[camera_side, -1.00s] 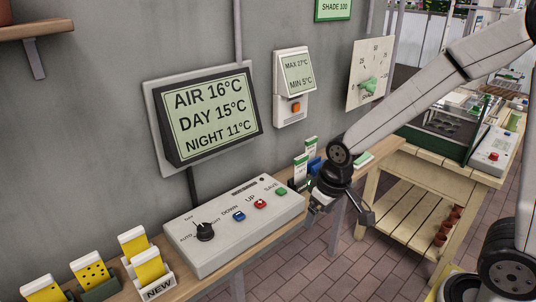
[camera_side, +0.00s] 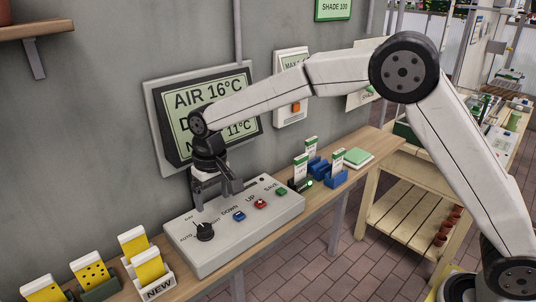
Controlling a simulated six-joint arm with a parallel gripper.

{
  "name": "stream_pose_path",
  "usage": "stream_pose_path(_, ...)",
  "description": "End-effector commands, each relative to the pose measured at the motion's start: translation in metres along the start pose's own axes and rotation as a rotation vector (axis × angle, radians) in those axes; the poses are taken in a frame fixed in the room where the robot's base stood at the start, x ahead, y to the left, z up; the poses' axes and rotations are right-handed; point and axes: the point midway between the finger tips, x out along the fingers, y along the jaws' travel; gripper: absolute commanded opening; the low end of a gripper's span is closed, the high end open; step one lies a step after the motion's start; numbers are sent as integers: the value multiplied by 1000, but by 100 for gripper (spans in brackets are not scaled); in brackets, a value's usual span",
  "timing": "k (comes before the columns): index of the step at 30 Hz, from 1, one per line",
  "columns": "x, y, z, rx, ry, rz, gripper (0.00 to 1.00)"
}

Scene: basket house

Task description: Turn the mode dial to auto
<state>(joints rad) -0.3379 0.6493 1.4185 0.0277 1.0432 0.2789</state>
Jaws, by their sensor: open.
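The black mode dial (camera_side: 205,232) sits at the left end of the pale grey control box (camera_side: 245,245). Labels DAY, NIGHT and AUTO stand around it, with AUTO at its left; its exact pointing is too small to tell. My gripper (camera_side: 218,198) points down over the back of the box, a little above and behind the dial to the right. Its two fingers are spread and empty, apart from the dial.
Blue (camera_side: 239,216), red (camera_side: 261,204) and green (camera_side: 281,191) buttons stand right of the dial. A wall display (camera_side: 160,120) is close behind my arm. Yellow cards in holders (camera_side: 150,266) stand left of the box; blue card holders (camera_side: 335,178) stand right.

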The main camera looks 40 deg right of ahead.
Motion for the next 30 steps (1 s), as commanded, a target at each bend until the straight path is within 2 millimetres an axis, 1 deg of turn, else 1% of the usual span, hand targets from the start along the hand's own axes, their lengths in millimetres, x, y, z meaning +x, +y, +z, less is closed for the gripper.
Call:
stream_pose_path(1, 1, -8, -4, -3, -7, 1, 87)
stream_pose_path(3, 0, -15, -7, -4, -13, 1, 87)
stream_pose_path(6, 0, -22, -10, -6, -19, 2, 87)
stream_pose_path(10, 0, -25, -12, -5, -23, 2, 87)
stream_pose_path(18, 3, -25, -12, -5, -24, 3, 87)
stream_pose_path(23, 13, -25, -11, -5, -24, 3, 87)
stream_pose_path(30, 40, -25, -10, -6, -25, 3, 87)
